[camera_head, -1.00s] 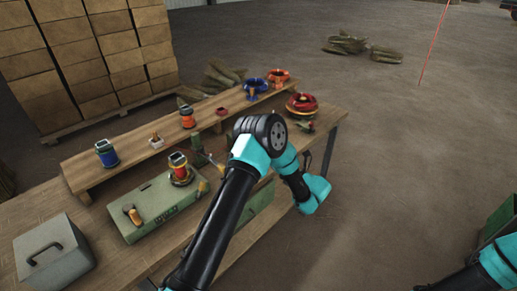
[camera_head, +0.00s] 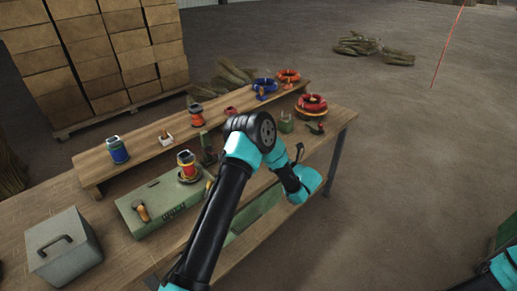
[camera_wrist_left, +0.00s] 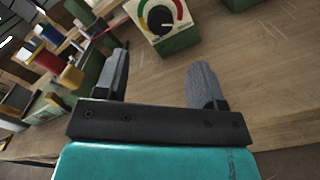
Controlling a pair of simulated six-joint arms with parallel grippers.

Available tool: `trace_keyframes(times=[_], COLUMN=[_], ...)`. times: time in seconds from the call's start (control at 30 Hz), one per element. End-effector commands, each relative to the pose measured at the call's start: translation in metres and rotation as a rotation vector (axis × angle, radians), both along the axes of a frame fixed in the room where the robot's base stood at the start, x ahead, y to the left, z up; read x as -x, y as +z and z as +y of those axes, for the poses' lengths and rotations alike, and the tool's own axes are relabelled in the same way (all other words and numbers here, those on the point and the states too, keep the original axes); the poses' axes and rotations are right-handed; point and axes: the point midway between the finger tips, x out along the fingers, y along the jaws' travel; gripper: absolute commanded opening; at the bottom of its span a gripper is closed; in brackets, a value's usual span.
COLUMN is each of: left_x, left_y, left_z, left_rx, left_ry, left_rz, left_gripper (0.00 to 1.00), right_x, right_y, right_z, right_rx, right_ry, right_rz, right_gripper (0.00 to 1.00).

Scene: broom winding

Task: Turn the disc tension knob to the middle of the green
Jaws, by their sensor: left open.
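The disc tension knob (camera_wrist_left: 160,17) is a dark round knob with a pale pointer, on a cream dial with a green, yellow and red arc. The dial is on a green block (camera_wrist_left: 180,43) at the top of the left wrist view; its top is cut off. The pointer appears to point to the lower left. My left gripper (camera_wrist_left: 160,78) is open and empty, apart from the knob, which lies beyond its fingertips. In the head view my left arm hides most of that gripper. My right gripper is out of view.
The wooden bench (camera_head: 115,230) holds a grey box (camera_head: 65,255), a green case (camera_head: 152,222) and a raised shelf (camera_head: 145,148) with coloured spools. A red ring stack (camera_head: 311,106) stands near the bench's far right end. Bare bench wood (camera_wrist_left: 270,90) lies right of the gripper.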

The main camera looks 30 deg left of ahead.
Motion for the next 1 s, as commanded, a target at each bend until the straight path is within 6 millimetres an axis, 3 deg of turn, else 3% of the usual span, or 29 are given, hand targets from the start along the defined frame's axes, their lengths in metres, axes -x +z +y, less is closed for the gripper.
trace_keyframes(times=[0.5, 0.7, 1.0], left_x=[-0.022, -0.025, -0.026], left_y=[0.0, 0.0, 0.0], left_z=[0.082, 0.095, 0.096], left_rx=[0.0, -0.001, -0.001], left_ry=[0.002, 0.001, 0.001], left_rz=[-0.001, 0.0, 0.0], left_gripper=[0.63, 0.63, 0.61], right_x=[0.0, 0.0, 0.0], right_y=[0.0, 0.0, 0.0], right_z=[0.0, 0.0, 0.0], right_rx=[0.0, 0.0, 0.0], right_ry=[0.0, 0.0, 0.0], right_rz=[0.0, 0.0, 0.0], right_gripper=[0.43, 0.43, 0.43])
